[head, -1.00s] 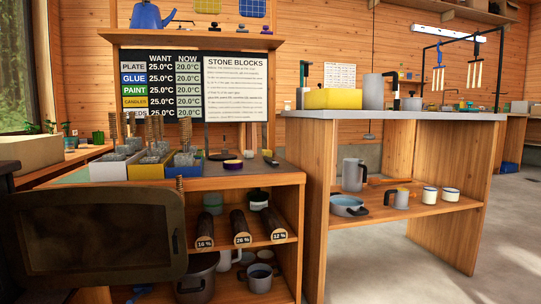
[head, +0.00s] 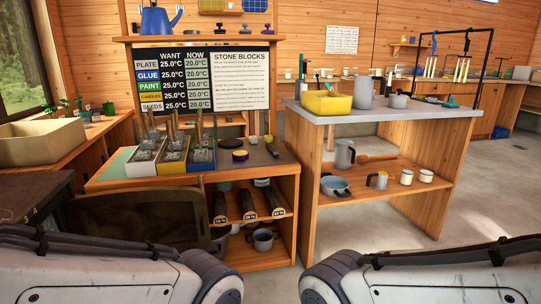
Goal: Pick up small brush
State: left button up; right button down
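I cannot make out a small brush for certain. A small dark item with a thin handle (head: 271,146) lies at the right end of the wooden bench top (head: 262,165); it is too small to identify. Several upright brown sticks (head: 198,124) stand in a white, a yellow and a blue box (head: 201,168) on the same bench; what they are is unclear. My two arms show only as grey links in the bottom left and bottom right corners. Both grippers are outside the view.
A dark brown panel (head: 150,225) stands in front of the bench's left part. To the right is a grey-topped table (head: 420,112) with a yellow bin (head: 330,103) and pots. A board (head: 202,80) stands behind the bench. Open floor (head: 490,195) lies at the right.

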aim_at(273, 151)
jog(key=u, duration=0.75)
jog(key=i, duration=1.55)
jog(key=z, duration=1.15)
